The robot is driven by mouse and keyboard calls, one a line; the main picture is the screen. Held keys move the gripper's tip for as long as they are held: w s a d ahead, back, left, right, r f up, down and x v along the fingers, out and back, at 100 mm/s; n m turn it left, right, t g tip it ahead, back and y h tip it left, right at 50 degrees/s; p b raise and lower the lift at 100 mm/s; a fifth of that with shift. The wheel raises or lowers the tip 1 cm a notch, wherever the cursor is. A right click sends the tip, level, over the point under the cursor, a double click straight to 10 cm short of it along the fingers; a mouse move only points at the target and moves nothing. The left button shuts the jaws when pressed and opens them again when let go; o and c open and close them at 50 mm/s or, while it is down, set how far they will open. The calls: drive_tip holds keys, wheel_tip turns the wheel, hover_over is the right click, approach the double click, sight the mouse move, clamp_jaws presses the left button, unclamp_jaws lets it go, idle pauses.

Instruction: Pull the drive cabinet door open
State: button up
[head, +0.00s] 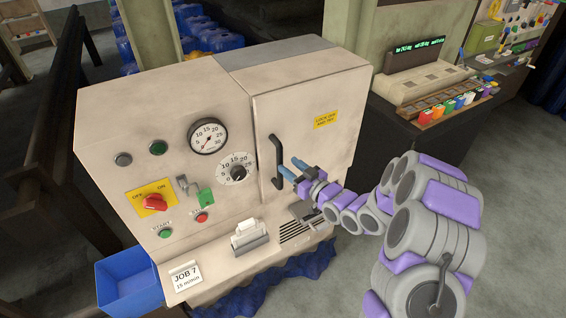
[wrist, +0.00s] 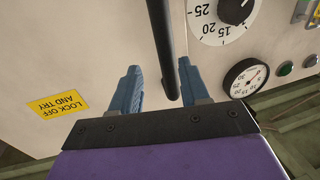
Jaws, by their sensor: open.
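The drive cabinet door (head: 322,95) is a beige panel with a yellow "LOCK OFF AND TRY" label, and it looks shut in the head view. Its black bar handle (head: 277,160) stands upright near the door's left edge. My gripper (head: 291,168) is open just right of the handle, with its blue fingers pointing at the door. In the wrist view the handle (wrist: 166,45) comes down between the two blue fingers of my gripper (wrist: 162,88), nearer the right one. I cannot tell whether a finger touches it. The door (wrist: 70,60) fills the left of the wrist view.
Left of the door is the control panel with a pressure gauge (head: 208,136), a dial (head: 237,171) and a red rotary switch (head: 155,202). A blue bin (head: 130,285) hangs at the lower left. A dark bench (head: 420,135) stands to the right. Grey floor (head: 510,230) is open at right.

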sight(279, 162)
drive_tip(key=w+a, duration=0.1)
drive_tip(key=a, duration=0.2)
drive_tip(key=w+a, duration=0.1)
drive_tip(key=a, duration=0.1)
drive_tip(key=shift+w+f, duration=0.15)
drive_tip(key=shift+w, duration=0.2)
drive_tip(key=shift+d, duration=0.85)
drive_tip(key=shift+c, duration=0.3)
drive_tip(key=shift+a, duration=0.1)
drive_tip(key=c, duration=0.3)
drive_tip(key=shift+a, duration=0.35)
drive_tip(key=c, duration=0.3)
clamp_jaws()
